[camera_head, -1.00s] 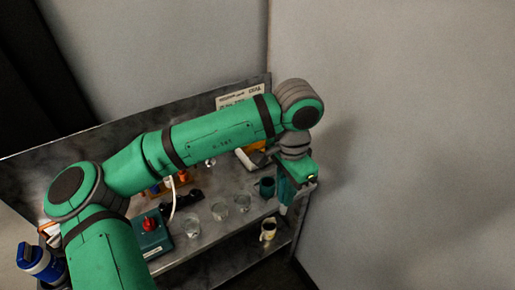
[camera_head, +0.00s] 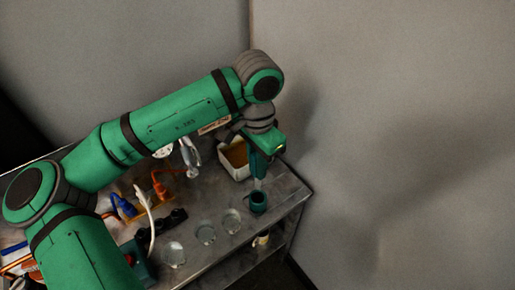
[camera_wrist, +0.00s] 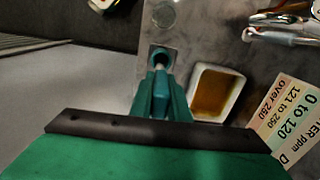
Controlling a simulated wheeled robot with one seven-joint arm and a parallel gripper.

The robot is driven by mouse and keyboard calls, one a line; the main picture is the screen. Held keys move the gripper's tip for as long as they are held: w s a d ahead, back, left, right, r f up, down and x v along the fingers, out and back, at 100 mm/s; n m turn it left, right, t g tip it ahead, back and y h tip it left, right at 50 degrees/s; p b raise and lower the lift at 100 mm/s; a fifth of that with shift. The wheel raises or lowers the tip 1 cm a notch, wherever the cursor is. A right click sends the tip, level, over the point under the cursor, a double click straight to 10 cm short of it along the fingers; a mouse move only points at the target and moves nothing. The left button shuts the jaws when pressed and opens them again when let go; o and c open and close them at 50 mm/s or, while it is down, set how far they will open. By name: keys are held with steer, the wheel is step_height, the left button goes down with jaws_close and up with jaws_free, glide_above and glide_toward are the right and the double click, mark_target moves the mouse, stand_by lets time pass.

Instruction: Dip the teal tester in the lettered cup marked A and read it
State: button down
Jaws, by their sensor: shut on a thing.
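My gripper (camera_wrist: 162,88) is shut on the teal tester (camera_wrist: 160,97), which points away from the wrist with a pale tip. In the head view my gripper (camera_head: 261,166) is above a small teal cup (camera_head: 258,202) near the bench's right end, the tester hanging down over it. The wrist view shows the tip lined up with the opening of this teal cup (camera_wrist: 159,53); I cannot tell how far inside it is. Clear cups (camera_head: 231,222), (camera_head: 205,234), (camera_head: 173,254) stand in a row left of the teal cup. No letters are readable on any cup.
A white tray of brown liquid (camera_wrist: 237,94) sits close beside the tester. A card (camera_wrist: 290,117) reads 0 to 120, 121 to 250 and over 250. A mug (camera_head: 262,239) is on the lower shelf. A wall stands behind the metal bench (camera_head: 292,187).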

mark_target(258, 185)
steer(key=shift+w+f, duration=0.2)
steer(key=shift+w, duration=0.25)
steer(key=shift+f, duration=0.25)
steer(key=shift+s+f, duration=0.2)
steer(key=shift+f, duration=4.25)
steer(key=shift+f, duration=0.45)
steer(key=c, duration=1)
jaws_free()
steer(key=shift+c, duration=0.2)
